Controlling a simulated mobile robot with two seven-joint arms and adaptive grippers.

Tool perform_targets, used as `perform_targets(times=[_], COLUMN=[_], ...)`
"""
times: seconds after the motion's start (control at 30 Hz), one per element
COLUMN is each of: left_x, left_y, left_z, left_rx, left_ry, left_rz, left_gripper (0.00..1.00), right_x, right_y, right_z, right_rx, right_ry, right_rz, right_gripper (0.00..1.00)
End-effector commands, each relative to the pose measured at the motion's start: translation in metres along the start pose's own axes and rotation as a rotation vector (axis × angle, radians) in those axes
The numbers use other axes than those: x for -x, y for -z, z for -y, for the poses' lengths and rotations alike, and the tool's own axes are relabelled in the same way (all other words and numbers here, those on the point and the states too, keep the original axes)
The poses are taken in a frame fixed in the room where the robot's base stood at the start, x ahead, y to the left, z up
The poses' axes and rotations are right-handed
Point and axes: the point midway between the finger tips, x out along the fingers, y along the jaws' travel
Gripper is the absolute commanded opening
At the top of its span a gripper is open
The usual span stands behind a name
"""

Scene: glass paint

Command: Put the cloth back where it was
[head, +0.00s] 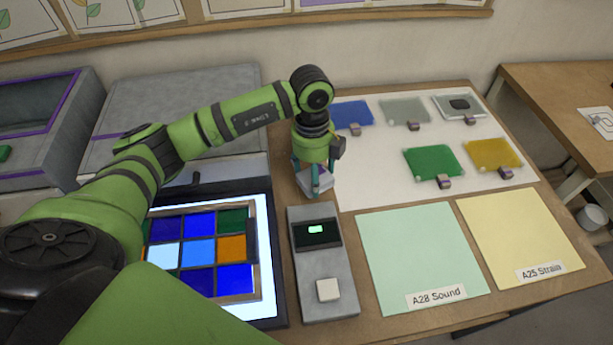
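A small pale folded cloth (322,179) is at the middle of the table, just beyond the grey device. My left gripper (312,182) points down over it, with its teal fingers against the cloth's sides. The gripper looks shut on the cloth. Whether the cloth touches the table or is slightly raised is hard to tell. The fingers hide part of it. My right gripper is not in view.
A grey device (308,268) with a lit display stands nearby. Left is a lit panel (265,235) with coloured glass squares. Glass sheets, including green (433,163) and yellow (493,154), lie on a white mat (370,190). Mint (420,250) and cream (520,235) sheets lie in front.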

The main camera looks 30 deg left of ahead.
Motion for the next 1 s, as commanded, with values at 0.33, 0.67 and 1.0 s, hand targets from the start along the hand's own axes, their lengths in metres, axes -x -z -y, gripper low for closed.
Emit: perform_targets(times=[0.33, 0.67, 1.0], left_x=[-0.023, -0.057, -0.061], left_y=[-0.035, -0.038, -0.038], left_z=[-0.008, -0.007, -0.007], left_rx=[-0.001, -0.003, -0.003], left_ry=[-0.001, 0.002, 0.001], left_rz=[-0.002, 0.001, 0.0], left_gripper=[0.39, 0.39, 0.78], right_x=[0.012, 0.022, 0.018], right_y=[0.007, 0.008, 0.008], right_z=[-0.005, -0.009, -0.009], right_rx=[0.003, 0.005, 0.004], right_ry=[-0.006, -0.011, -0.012], right_rz=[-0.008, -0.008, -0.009], right_gripper=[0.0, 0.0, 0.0])
